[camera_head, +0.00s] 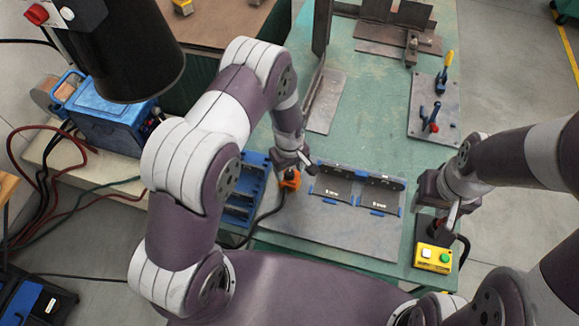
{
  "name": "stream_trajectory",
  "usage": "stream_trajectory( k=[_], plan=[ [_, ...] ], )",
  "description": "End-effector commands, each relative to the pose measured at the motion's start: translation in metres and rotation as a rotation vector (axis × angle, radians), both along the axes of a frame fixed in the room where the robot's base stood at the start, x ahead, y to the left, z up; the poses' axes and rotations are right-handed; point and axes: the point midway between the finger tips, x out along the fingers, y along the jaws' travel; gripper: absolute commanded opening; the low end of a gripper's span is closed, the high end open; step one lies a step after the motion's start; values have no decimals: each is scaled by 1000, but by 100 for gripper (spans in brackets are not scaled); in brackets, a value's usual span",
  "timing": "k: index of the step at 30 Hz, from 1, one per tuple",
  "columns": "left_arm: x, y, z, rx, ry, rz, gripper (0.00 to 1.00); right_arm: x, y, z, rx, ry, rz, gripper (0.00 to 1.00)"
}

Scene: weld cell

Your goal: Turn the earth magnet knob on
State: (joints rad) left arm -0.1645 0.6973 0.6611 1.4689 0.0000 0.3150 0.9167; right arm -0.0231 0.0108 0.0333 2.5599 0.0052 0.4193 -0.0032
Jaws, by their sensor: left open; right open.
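The earth magnet is most likely the small orange block (290,180) with a black cable, on the grey steel plate in the head view. Its knob cannot be made out. My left gripper (299,168) is right over and beside the orange block, and its fingers partly cover it. It is open; whether it touches the block cannot be told. My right gripper (452,213) is open, at the right edge of the table above the yellow button box, apart from the magnet.
Two black holders (345,190) stand on the steel plate (330,228) right of the magnet. A blue tray (239,215) lies to its left. A yellow button box (433,258) sits at front right. Toggle clamps on a plate (421,104) and steel parts (385,35) are farther back.

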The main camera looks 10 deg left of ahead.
Motion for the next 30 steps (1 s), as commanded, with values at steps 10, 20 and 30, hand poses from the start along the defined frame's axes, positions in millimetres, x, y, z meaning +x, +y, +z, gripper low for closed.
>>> stream_trajectory(
  k=[10,20,30],
  plan=[
    [0,0,-5,0,-1,-1,53,0,0,0,0,0,0,43],
    [0,0,-5,0,-1,-4,0,0,0,0,0,0,0,43],
    [0,0,-6,0,-2,-123,0,0,0,-4,0,0,0,43]
  ],
)
